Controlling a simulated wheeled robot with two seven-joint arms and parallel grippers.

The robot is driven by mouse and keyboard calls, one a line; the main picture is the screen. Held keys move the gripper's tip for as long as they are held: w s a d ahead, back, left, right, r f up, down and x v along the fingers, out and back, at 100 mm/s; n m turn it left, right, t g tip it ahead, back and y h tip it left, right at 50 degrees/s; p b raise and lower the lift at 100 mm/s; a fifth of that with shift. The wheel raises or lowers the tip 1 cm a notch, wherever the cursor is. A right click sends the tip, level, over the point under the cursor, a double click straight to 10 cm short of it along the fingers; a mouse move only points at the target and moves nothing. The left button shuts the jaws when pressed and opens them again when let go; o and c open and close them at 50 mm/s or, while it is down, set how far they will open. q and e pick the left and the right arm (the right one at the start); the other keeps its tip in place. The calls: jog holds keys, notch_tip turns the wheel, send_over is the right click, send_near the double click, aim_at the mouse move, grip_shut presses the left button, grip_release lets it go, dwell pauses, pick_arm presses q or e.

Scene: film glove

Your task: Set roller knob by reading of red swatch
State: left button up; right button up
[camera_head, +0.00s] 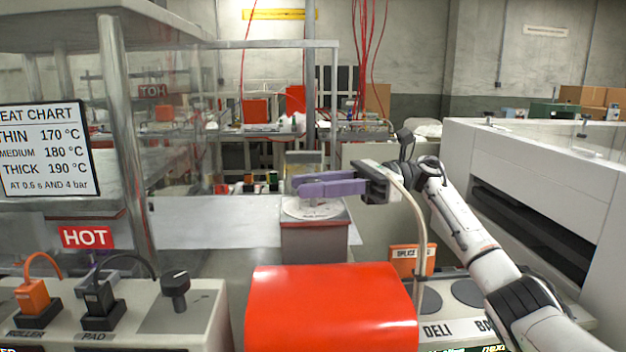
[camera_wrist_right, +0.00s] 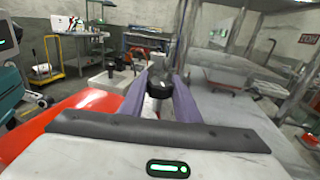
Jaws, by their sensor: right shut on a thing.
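My right gripper (camera_head: 328,187) reaches in from the right, its purple fingers level above a pale round dial plate (camera_head: 318,208) on a grey, red-topped block. In the right wrist view the fingers are shut on a dark knob-like piece (camera_wrist_right: 160,88); in the head view it is not clearly seen. A heat chart (camera_head: 45,148) at left reads thin 170, medium 180, thick 190 °C. A black knob (camera_head: 175,283) stands on the front-left panel, right of the ROLLER and PAD plugs. Small coloured pieces, one red (camera_head: 248,183), lie behind the bench; I cannot tell which is the swatch. My left gripper is not in view.
A large glossy red cover (camera_head: 332,306) fills the front middle. A HOT sign (camera_head: 86,237) hangs at left by a metal post. A white machine (camera_head: 540,190) stands at right. The pale bench (camera_head: 205,222) left of the dial is clear.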

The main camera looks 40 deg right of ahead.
jog(key=shift+f+n+g, duration=0.1)
jog(key=shift+n+g, duration=0.4)
jog(key=shift+g, duration=0.2)
jog(key=o, duration=1)
jog(key=shift+o, duration=0.2)
